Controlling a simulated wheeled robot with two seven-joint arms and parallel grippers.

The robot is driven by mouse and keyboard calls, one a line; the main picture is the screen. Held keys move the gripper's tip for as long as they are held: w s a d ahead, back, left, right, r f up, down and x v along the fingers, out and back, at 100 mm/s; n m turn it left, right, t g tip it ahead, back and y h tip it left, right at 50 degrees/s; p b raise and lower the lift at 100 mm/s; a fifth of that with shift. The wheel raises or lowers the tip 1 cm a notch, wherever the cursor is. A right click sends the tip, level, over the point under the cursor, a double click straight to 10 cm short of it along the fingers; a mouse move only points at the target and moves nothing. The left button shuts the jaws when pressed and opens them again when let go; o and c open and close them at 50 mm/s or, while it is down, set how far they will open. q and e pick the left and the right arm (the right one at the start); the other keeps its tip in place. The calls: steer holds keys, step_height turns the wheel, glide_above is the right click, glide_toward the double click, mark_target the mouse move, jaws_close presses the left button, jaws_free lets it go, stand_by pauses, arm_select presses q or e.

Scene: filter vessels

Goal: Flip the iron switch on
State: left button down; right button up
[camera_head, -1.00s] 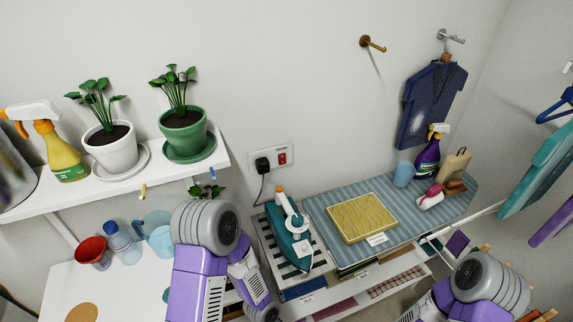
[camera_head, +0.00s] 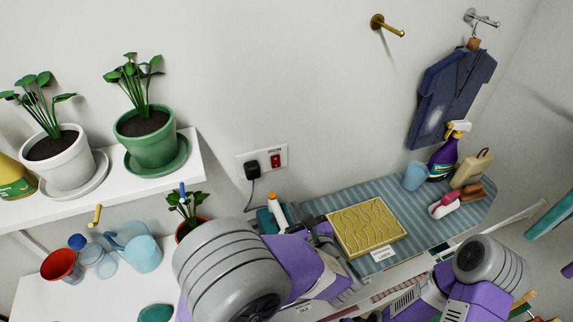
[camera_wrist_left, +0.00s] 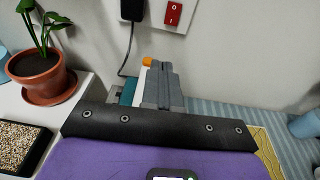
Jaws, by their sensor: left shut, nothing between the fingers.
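The red rocker switch (camera_head: 275,161) is on a white wall plate (camera_head: 285,151), right of a black plug (camera_head: 252,170). It also shows at the top of the left wrist view (camera_wrist_left: 173,14), where its on or off position is unclear. The teal iron (camera_head: 264,221) with an orange-tipped white handle stands below, largely hidden by my left arm. My left gripper (camera_head: 313,222) is below and right of the switch, apart from it. In the left wrist view its grey fingers (camera_wrist_left: 159,68) are shut and empty, below the switch. My right gripper is not in view.
A striped ironing board (camera_head: 330,195) carries a yellow filter mat (camera_head: 365,225), a blue cup (camera_head: 415,176) and a purple spray bottle (camera_head: 444,155). A shelf with potted plants (camera_head: 150,135) is at left. The wall around the switch is clear.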

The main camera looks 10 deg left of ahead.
arm_select(q)
steer(key=w+d+r+t, duration=0.1)
steer(key=b, duration=0.1)
glide_toward(276, 166)
steer(key=x, duration=0.6)
steer(key=shift+w+a+f, duration=0.1)
steer(key=shift+w+a, duration=0.1)
steer(key=shift+w, duration=0.15)
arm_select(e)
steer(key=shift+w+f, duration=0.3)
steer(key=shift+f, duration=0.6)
